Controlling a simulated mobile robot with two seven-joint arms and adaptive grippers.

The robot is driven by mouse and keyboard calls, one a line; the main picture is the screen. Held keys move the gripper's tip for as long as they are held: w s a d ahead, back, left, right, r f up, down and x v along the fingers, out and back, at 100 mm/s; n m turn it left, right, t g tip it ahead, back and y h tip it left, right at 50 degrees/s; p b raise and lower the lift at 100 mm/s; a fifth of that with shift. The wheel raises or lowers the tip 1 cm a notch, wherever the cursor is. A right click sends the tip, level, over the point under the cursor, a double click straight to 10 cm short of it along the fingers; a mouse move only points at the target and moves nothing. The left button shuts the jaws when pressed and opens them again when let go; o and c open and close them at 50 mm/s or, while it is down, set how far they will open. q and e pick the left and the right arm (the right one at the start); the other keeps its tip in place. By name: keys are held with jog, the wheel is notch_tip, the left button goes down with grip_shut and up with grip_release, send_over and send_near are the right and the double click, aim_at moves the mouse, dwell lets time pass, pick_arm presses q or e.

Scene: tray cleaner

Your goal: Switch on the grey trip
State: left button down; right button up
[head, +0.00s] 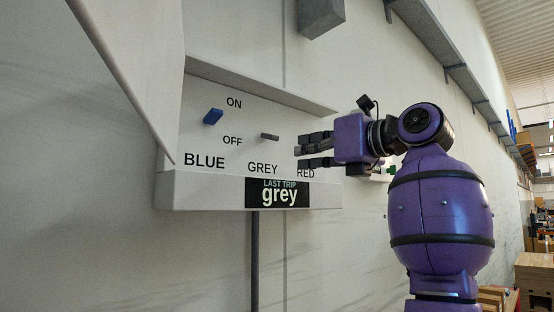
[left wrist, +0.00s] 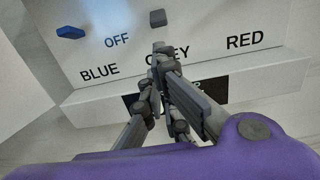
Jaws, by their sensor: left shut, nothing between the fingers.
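The panel (head: 175,190) has a blue lever (head: 213,116) above the BLUE label and a grey lever (head: 269,137) above GREY. The blue lever sits between the ON and OFF words; the grey one is lower, about level with OFF. My left gripper (head: 300,155) is shut and empty, just right of the grey lever and apart from it, in front of the RED side. No red lever shows; my gripper covers that area. In the left wrist view the grey lever (left wrist: 157,18) lies just beyond my fingertips (left wrist: 160,48), and the blue lever (left wrist: 70,32) is at upper left.
A sign (head: 278,194) below the levers reads "LAST TRIP grey". A hood (head: 260,87) juts out above the levers, and a ledge (head: 200,192) runs below them. A large white slanted panel (head: 140,60) stands at the left. Green parts (head: 391,171) show behind my arm.

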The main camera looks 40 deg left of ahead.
aim_at(270, 137)
pick_arm(q)
jog(key=shift+d+r, duration=0.1)
jog(key=shift+r, duration=0.1)
dwell(0.3)
jog(key=a, duration=0.3)
jog(key=a+p, duration=0.1)
jog(key=a, duration=0.6)
jog(key=shift+w+p, duration=0.3)
jog(key=shift+w, duration=0.1)
jog(key=shift+w, duration=0.15)
